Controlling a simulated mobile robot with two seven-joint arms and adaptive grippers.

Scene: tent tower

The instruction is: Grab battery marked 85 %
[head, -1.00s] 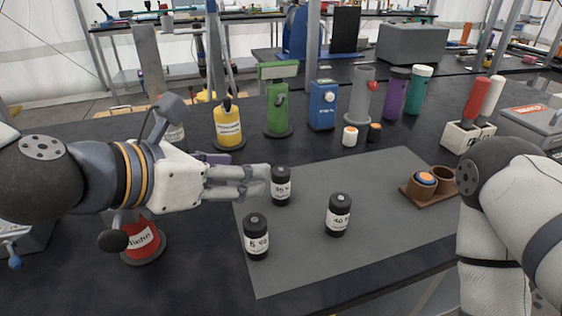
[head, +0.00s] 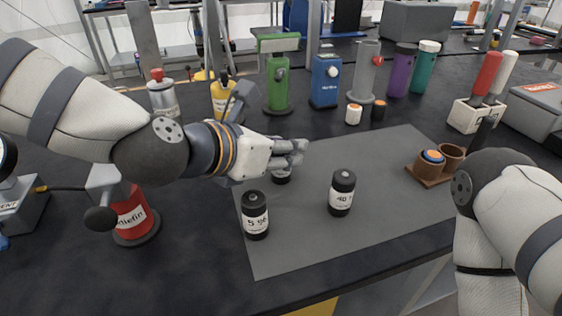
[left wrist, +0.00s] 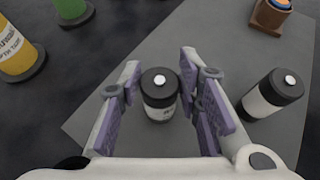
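The battery marked 85 % (head: 281,178) stands upright on the grey mat (head: 300,250), mostly hidden in the head view by my left gripper (head: 295,150). In the left wrist view this black and white battery (left wrist: 160,97) stands between the two spread fingers of my left gripper (left wrist: 160,68), with gaps at its sides. The left gripper is open and above the battery. A battery marked 40 (head: 342,193) stands to the right, and one marked 5 (head: 255,216) stands to the front left. My right gripper is not in view.
A brown holder (head: 428,176) with an orange-and-blue-topped item sits at the mat's right. Green (head: 279,80), blue (head: 325,82) and yellow (head: 222,98) devices stand behind. A red canister (head: 132,217) stands at left. The mat's front right is bare.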

